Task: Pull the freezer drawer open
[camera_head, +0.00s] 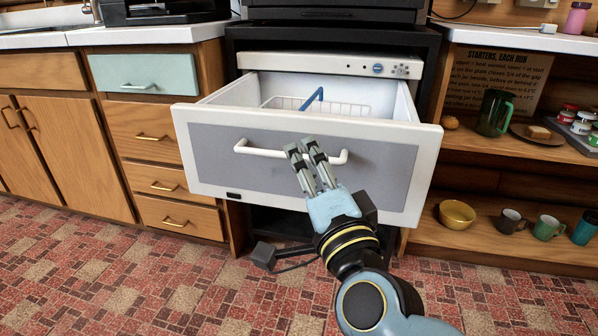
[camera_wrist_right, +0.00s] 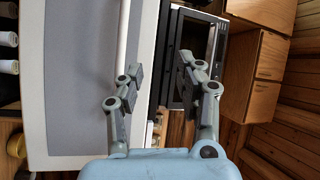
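The white bar handle (camera_head: 262,151) crosses the front panel. My right gripper (camera_head: 304,146) is in front of the handle, with its fingers overlapping the bar's middle part. In the right wrist view, the two fingers (camera_wrist_right: 160,72) are apart with nothing clearly held between them, beside the drawer front (camera_wrist_right: 78,80). Whether they touch the handle cannot be told. My left gripper is not in view.
Wooden cabinets with a pale green drawer (camera_head: 145,76) stand to the left. An open shelf to the right holds a green jug (camera_head: 494,113), a yellow bowl (camera_head: 457,213) and mugs. The tiled floor (camera_head: 120,285) is clear at the left.

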